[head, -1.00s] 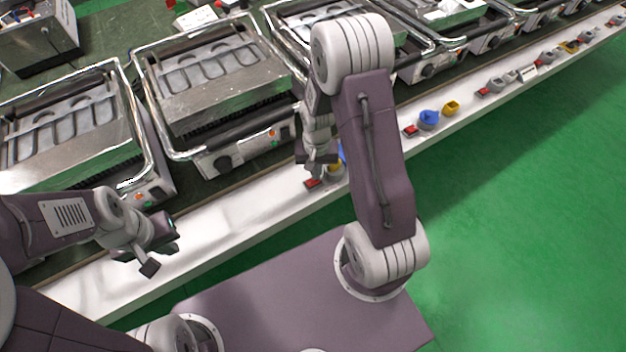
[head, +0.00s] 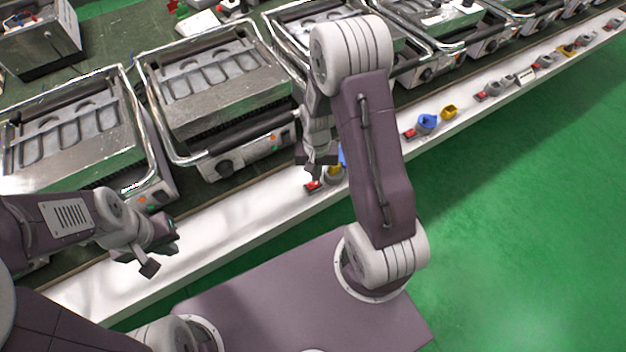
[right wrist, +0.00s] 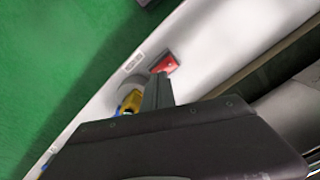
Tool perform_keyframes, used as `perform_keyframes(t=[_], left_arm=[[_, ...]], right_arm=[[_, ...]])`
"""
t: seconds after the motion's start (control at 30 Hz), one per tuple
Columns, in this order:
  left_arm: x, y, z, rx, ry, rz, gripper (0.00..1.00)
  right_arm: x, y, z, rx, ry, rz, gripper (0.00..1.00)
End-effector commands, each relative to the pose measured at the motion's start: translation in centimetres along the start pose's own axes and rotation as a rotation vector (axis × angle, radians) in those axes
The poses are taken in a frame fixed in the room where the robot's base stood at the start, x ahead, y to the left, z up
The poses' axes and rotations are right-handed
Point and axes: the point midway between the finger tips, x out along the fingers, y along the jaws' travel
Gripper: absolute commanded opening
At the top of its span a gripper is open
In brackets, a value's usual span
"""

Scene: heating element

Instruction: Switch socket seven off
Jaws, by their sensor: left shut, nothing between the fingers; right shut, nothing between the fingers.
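A red rocker switch (head: 313,186) sits on the white ledge beside a grey socket with a yellow part (head: 335,173) and a blue part behind it. My right gripper (head: 317,173) is shut and empty, pointing down just above this switch. In the right wrist view the red switch (right wrist: 165,64) lies right at the tip of the shut fingers (right wrist: 158,82); I cannot tell whether they touch. A small label (right wrist: 132,62) is beside it, too small to read. My left gripper (head: 150,266) is shut and empty over the ledge at the left.
More red switches (head: 409,133) and sockets, with blue (head: 427,122) and yellow (head: 449,112) plugs, run along the white ledge (head: 225,222) to the upper right. Metal grills (head: 215,90) stand behind it. The green floor (head: 520,220) on the right is clear.

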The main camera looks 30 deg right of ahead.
Motion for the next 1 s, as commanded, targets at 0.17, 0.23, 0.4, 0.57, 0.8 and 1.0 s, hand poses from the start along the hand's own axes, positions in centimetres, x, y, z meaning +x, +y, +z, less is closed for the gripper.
perform_keyframes(t=[0.17, 0.23, 0.4, 0.57, 0.8, 1.0], left_arm=[[-2.3, 0.0, -0.2, 0.000, 0.000, 0.000, 0.00], [-3.0, 0.1, -0.3, 0.000, 0.000, 0.000, 0.00], [-4.6, 0.1, -0.5, 0.000, 0.000, 0.000, 0.00], [-4.8, 0.1, -0.5, 0.000, 0.000, 0.000, 0.00], [-4.7, 0.1, -0.5, 0.000, 0.000, 0.000, 0.00], [-4.7, 0.1, -0.5, 0.000, 0.000, 0.000, 0.00]], right_arm=[[-2.4, 0.0, 0.0, 0.000, 0.000, 0.000, 0.00], [-3.0, 0.0, 0.0, 0.000, 0.000, 0.000, 0.00], [-4.7, 0.0, 0.0, 0.000, 0.000, 0.000, 0.00], [-4.8, 0.0, 0.0, 0.000, 0.000, 0.000, 0.00], [-4.7, 0.0, 0.0, 0.000, 0.000, 0.000, 0.00], [-4.7, 0.0, 0.0, 0.000, 0.000, 0.000, 0.00]])
